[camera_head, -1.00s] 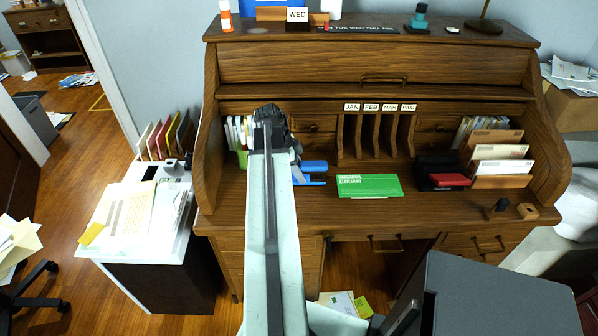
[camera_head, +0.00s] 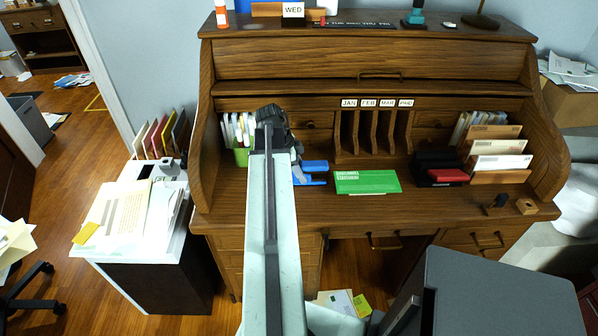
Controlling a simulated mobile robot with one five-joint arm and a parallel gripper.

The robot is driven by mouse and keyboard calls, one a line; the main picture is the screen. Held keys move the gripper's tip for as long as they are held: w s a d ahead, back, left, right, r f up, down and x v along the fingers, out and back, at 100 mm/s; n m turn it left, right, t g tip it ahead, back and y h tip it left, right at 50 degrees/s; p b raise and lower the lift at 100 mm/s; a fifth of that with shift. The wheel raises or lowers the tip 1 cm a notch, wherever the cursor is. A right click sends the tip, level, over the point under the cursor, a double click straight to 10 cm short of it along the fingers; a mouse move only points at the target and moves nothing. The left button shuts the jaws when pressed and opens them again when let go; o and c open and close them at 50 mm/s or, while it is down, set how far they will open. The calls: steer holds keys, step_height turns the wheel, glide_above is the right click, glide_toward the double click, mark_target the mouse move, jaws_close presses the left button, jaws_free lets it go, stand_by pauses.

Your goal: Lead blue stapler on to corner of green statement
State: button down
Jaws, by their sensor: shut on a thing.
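The blue stapler (camera_head: 312,167) lies on the desk top just right of my gripper (camera_head: 298,172). Its left end is hidden behind the gripper and arm. My gripper is shut on the stapler; the fingertips are small and partly hidden by my own arm. A narrow gap of bare wood shows between the stapler and the statement's left edge.
A roll-top desk (camera_head: 420,205) holds everything. Slots labelled JAN to PAID (camera_head: 372,132) stand behind the statement. A black holder with a red item (camera_head: 447,176) and upright envelopes (camera_head: 497,160) are to the right. A green bin of papers (camera_head: 240,155) is left of my arm.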

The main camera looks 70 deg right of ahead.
mark_target(318, 171)
steer(key=shift+s+d, duration=0.25)
steer(key=shift+s, duration=0.35)
steer(key=shift+s+d, duration=0.2)
steer(key=shift+s, duration=0.4)
steer(key=shift+s+d, duration=0.3)
steer(key=shift+s, duration=0.45)
steer(key=shift+s+d, duration=0.3)
steer(key=shift+s, duration=0.4)
steer(key=c, duration=0.8)
jaws_free()
steer(key=shift+o, duration=0.2)
